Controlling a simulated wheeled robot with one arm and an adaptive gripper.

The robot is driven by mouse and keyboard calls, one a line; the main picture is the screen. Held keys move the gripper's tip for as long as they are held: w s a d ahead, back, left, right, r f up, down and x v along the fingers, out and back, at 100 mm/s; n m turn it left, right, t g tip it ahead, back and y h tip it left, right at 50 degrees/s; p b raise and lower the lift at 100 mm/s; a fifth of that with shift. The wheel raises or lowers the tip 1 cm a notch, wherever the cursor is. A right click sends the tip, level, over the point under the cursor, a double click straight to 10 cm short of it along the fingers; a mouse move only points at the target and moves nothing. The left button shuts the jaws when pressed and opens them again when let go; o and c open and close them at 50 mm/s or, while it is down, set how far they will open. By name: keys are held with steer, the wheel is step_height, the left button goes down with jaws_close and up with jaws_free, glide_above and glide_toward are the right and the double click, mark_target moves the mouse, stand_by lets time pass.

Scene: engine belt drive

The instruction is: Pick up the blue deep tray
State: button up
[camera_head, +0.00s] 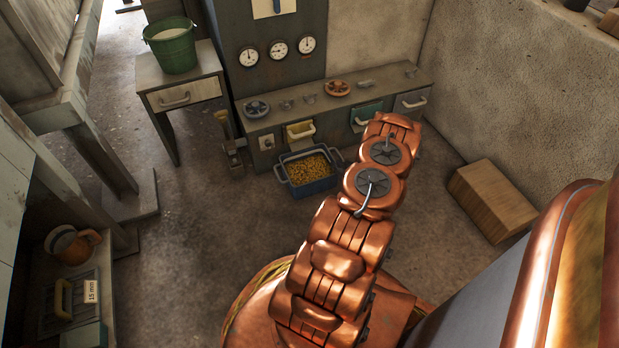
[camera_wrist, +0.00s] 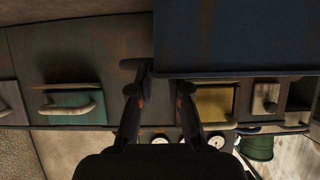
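The blue deep tray (camera_head: 311,187) stands on the floor in front of the low cabinet and holds a heap of small yellow pieces. It has a handle at each end. In the wrist view, which is upside down, its dark blue wall (camera_wrist: 240,38) fills the upper right, with a dark handle just left of it. My gripper (camera_wrist: 160,82) is at this handle end, with its two fingers apart. Whether the fingers touch the handle or the tray cannot be told. In the head view my copper arm reaches to the tray's right side and hides the gripper.
The low cabinet (camera_head: 333,101) behind the tray has a yellow drawer (camera_head: 300,131), a teal drawer (camera_head: 366,115) and a grey drawer (camera_head: 411,102). A wooden box (camera_head: 492,201) lies by the right wall. A green bucket (camera_head: 171,46) stands on a side table.

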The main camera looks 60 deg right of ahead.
mark_target(331, 160)
steer(key=b+x, duration=0.2)
steer(key=x, duration=0.2)
steer(key=shift+s+d+f, duration=0.1)
steer(key=shift+f, duration=0.2)
steer(key=shift+w+d, duration=0.25)
steer(key=shift+c, duration=0.2)
jaws_close()
